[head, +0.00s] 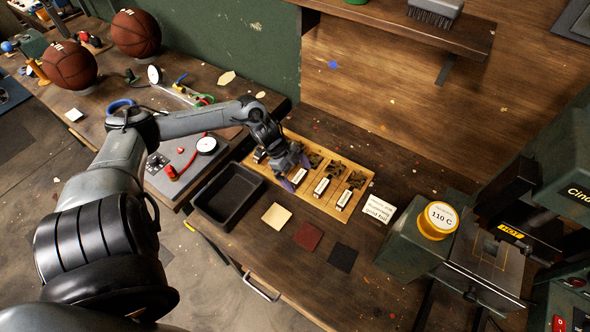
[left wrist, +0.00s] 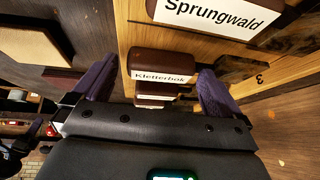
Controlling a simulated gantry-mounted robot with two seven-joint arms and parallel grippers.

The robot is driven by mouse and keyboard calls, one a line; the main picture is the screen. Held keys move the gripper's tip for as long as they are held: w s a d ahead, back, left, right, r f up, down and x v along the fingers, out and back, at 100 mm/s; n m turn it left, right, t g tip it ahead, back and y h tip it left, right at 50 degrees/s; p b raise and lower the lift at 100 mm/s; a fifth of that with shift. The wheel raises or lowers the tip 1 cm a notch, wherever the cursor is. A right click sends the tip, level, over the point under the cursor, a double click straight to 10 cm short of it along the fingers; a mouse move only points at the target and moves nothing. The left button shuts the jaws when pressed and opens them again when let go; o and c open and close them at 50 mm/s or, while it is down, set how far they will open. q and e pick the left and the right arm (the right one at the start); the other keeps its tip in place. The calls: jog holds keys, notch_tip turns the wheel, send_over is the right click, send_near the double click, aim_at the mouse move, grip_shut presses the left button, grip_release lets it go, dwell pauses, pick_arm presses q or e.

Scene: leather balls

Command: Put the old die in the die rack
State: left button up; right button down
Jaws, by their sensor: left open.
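The die rack (head: 366,177) is a pale wooden board at the back of the bench, with several dark metal shapes and brown blocks with white labels on it. My left gripper (head: 293,177) is at the rack's left part, its purple fingers open and pointing down. In the left wrist view, the open fingers (left wrist: 158,72) stand either side of a brown block labelled "Kletterbok" (left wrist: 160,66). A block labelled "Sprungwald" (left wrist: 208,20) lies beyond it. I cannot tell which piece is the old die, or whether the fingers touch the block.
A black tray (head: 205,211) stands left of the rack. Tan (head: 277,216), red (head: 308,236) and dark (head: 342,258) squares lie in front. A white card (head: 379,208) lies to the right, near a press (head: 487,263) with a yellow 110 C dial (head: 438,221). Two basketballs (head: 135,33) sit far left.

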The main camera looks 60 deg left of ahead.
pick_arm(q)
jog(key=p+v, duration=0.5)
jog(key=v, duration=0.6)
